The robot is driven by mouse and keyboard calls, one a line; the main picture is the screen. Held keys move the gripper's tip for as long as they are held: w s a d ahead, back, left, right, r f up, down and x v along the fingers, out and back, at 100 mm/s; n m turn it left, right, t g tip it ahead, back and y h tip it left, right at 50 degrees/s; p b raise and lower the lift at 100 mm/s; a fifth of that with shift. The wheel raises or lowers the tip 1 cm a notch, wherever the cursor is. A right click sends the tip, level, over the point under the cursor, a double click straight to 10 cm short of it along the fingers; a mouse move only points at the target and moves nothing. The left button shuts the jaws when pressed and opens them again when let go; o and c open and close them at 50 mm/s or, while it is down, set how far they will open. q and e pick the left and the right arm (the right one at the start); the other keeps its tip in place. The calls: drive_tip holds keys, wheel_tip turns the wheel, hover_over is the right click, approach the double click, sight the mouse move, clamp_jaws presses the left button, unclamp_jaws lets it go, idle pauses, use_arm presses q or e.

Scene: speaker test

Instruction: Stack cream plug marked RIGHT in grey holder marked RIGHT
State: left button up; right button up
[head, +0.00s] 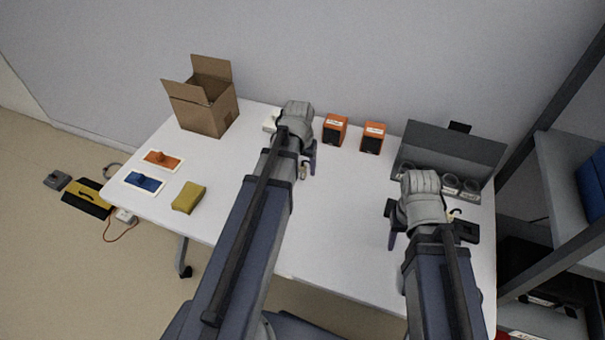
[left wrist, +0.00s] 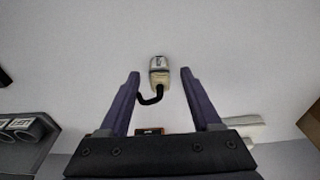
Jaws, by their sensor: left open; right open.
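A cream plug (left wrist: 158,78) with a silvery end and a black cable lies on the table between the fingertips of my left gripper (left wrist: 160,74), which is open and not closed on it. Its marking is too small to read. In the head view the plug (head: 303,173) shows partly beside my left gripper (head: 308,160). A grey holder with round openings (head: 471,186) stands at the table's right back; part of it shows in the left wrist view (left wrist: 30,145), its label unclear. My right gripper (head: 420,235) is open over the table's right side; a small cream piece (head: 454,215) shows beside it, partly hidden.
Two orange-and-black boxes (head: 335,130) (head: 373,137) stand at the back. An open cardboard box (head: 205,108) stands back left. The table's middle is clear.

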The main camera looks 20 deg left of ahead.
sight(302, 165)
use_arm(q)
clamp_jaws()
idle(0.3)
drive_tip(key=shift+r, duration=0.2)
use_arm(e)
drive_tip(key=shift+r, duration=0.15)
use_arm(q)
wheel_tip(302, 165, up, 10)
drive_tip(key=p, duration=1)
drive_tip(key=shift+f, duration=0.15)
use_arm(e)
wheel_tip(302, 165, up, 10)
